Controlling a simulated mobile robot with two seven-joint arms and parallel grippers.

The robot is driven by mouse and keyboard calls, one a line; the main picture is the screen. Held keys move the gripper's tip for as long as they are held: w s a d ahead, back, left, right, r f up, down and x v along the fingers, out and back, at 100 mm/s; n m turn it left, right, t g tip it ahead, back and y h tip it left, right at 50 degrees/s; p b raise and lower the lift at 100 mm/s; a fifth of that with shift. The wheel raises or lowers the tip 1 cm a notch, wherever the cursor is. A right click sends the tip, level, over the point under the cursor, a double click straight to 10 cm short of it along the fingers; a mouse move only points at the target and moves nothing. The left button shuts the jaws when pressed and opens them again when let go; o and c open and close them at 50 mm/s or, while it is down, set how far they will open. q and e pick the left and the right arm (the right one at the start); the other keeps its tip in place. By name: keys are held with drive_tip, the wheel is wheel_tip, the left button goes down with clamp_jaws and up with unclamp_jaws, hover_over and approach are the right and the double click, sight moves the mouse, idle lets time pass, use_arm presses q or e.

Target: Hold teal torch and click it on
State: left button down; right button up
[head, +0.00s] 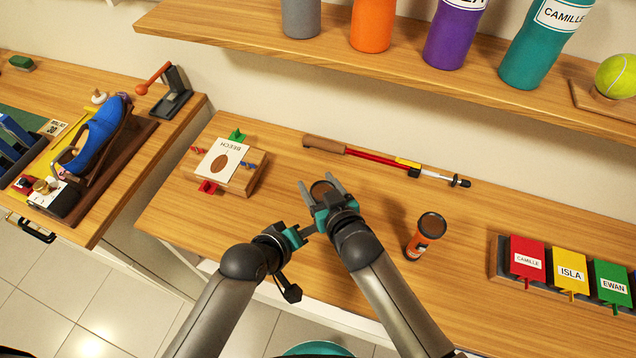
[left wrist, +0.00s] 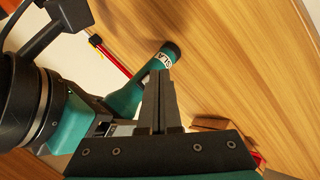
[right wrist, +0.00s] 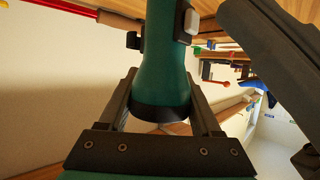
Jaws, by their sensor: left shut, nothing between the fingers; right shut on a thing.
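The teal torch (right wrist: 165,60) is held between the fingers of my right gripper (head: 322,188), which is shut on it above the bench. In the right wrist view a pale switch-like piece (right wrist: 187,22) shows on the torch's side. The left wrist view shows the torch's teal body (left wrist: 128,98) and dark end (left wrist: 171,50), with a partly legible white label near that end. My left gripper (head: 312,229) is shut and empty close beside the torch; its closed fingertips (left wrist: 158,76) appear near the torch's side. I cannot tell whether they touch it.
An orange torch (head: 426,236) stands on the bench to the right. A red pole tool (head: 375,158) lies behind, and a wooden block with a BEECH card (head: 221,160) is at left. Coloured name boxes (head: 570,266) are at right. A shelf with bottles (head: 450,45) hangs above.

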use_arm(q)
drive_tip(key=shift+w, duration=0.1)
idle(0.6)
drive_tip(key=shift+w+d, duration=0.2)
drive_tip(key=shift+w, duration=0.15)
drive_tip(key=shift+w+d, duration=0.1)
drive_tip(key=shift+w, duration=0.2)
idle(0.5)
drive_tip(key=shift+s+a, duration=0.3)
drive_tip(key=shift+s, duration=0.4)
drive_tip(key=shift+s, duration=0.1)
use_arm(e)
drive_tip(key=o, duration=1.6)
drive_tip(key=shift+c, duration=0.2)
use_arm(q)
drive_tip(key=s, duration=0.1)
drive_tip(key=s+a, duration=0.1)
drive_tip(key=s, duration=0.1)
drive_tip(key=s+a, duration=0.1)
drive_tip(key=s, duration=0.1)
drive_tip(key=shift+s+a, duration=0.15)
drive_tip(key=shift+s, duration=0.05)
